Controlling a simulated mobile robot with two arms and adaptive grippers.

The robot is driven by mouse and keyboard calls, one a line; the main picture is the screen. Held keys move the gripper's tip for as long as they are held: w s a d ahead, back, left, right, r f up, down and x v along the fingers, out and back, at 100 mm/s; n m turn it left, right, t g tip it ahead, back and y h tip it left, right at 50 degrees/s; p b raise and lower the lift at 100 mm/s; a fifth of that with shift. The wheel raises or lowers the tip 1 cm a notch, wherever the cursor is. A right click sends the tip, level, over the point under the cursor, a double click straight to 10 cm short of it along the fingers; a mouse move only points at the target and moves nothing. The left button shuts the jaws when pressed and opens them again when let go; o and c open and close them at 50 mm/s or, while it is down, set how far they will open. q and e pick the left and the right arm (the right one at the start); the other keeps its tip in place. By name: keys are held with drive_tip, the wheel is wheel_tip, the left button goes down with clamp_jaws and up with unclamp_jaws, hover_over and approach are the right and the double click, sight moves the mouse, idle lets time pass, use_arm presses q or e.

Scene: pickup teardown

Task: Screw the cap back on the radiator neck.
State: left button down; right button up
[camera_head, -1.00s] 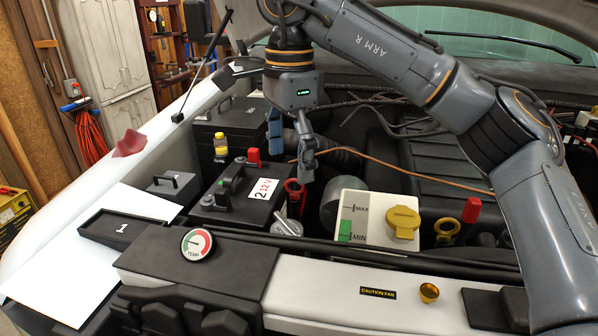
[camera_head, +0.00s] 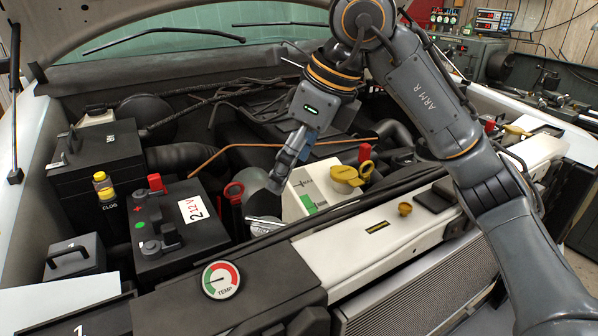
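A silver-grey round metal piece (camera_head: 263,225), which looks like the radiator cap or neck, sits behind the front panel between the battery and the white coolant tank. I cannot tell whether it is a cap seated on the neck. My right gripper (camera_head: 282,172) points down and to the left above and behind it, beside the coolant tank, apart from the silver piece as far as I can see. Its fingers overlap in this view, so their opening is unclear, and I see nothing held in them. My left gripper is out of view.
The white coolant tank (camera_head: 310,196) has a yellow cap (camera_head: 346,178). A temperature gauge (camera_head: 221,280) sits in front. An orange cable (camera_head: 235,149) runs behind.

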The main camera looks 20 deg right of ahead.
sight(271, 222)
drive_tip(key=p+x, duration=0.1)
drive_tip(key=x, duration=0.3)
drive_tip(key=p+x, duration=0.1)
drive_tip(key=x, duration=0.3)
drive_tip(key=d+p+x, duration=0.1)
drive_tip(key=x, duration=0.3)
drive_tip(key=shift+w+f, duration=0.1)
drive_tip(key=shift+f, duration=0.35)
drive_tip(key=shift+w+a+f+p, duration=0.1)
drive_tip(key=shift+a+f+p, duration=0.15)
drive_tip(key=shift+f, duration=0.25)
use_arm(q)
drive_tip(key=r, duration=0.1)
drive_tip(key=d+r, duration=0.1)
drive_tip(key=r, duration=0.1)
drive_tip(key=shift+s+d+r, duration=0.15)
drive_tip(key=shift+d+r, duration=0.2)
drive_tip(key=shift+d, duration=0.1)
